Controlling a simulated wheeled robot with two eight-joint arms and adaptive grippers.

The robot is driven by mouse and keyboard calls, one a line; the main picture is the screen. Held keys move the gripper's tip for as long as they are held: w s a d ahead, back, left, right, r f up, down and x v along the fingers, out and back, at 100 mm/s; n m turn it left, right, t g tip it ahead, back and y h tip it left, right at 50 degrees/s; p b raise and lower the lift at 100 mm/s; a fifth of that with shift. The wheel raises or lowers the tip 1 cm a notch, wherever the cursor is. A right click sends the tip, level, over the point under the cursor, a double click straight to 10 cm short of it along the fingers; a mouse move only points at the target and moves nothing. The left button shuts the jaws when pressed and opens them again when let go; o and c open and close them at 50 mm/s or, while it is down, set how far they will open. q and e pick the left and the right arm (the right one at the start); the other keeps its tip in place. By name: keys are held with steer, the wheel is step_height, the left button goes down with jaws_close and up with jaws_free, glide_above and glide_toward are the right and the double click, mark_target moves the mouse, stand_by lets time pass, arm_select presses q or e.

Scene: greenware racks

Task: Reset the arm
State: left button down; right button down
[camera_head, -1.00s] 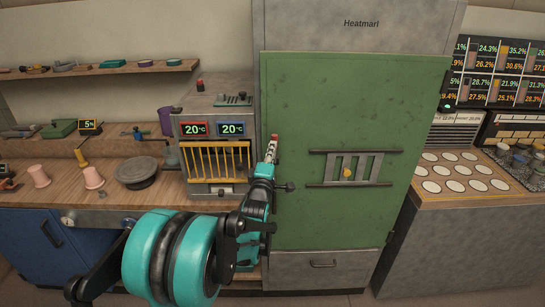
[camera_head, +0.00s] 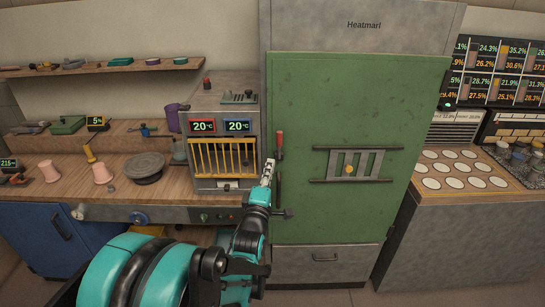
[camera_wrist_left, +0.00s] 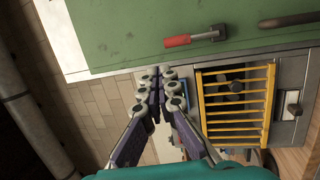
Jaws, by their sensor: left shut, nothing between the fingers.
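My left gripper (camera_head: 268,172) is in front of the left edge of the green cabinet door (camera_head: 335,100), and its fingers are together and empty. In the left wrist view its fingers (camera_wrist_left: 158,92) meet with nothing between them. A red-handled lever (camera_head: 280,143) on the door's left edge stands just above and right of the fingertips. It also shows in the left wrist view (camera_wrist_left: 185,40), apart from the fingers. My right gripper is in neither view.
A grey unit (camera_head: 222,101) with a yellow grille (camera_head: 224,158) stands left of the cabinet. A wooden workbench (camera_head: 75,185) with pink spools (camera_head: 103,174) and a round grey wheel (camera_head: 145,166) lies further left. A counter with white discs (camera_head: 452,183) is at right.

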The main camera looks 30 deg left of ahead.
arm_select(q)
steer(key=shift+s+d+f, duration=0.15)
steer(key=shift+s, duration=0.15)
steer(key=shift+d, duration=0.1)
steer(key=s+d+f+m+g+h, duration=0.3)
steer(key=d+m, duration=0.3)
steer(key=s+d+f+m+g+h, duration=0.2)
steer(key=s+d+f+m+g, duration=0.15)
steer(key=d+m, duration=0.2)
steer(key=s+d+f+m+g+h, duration=0.1)
steer(key=s+d+f+m+g, duration=0.1)
steer(key=s+m, duration=0.3)
steer(key=s+d+f+m+g+h, duration=0.1)
steer(key=s+d+f+m+g, duration=0.2)
steer(key=s, duration=0.6)
step_height(320, 180, down, 2)
steer(key=shift+d+f+m+g, duration=0.2)
steer(key=shift+d+m+g, duration=0.15)
steer(key=shift+d+m, duration=0.6)
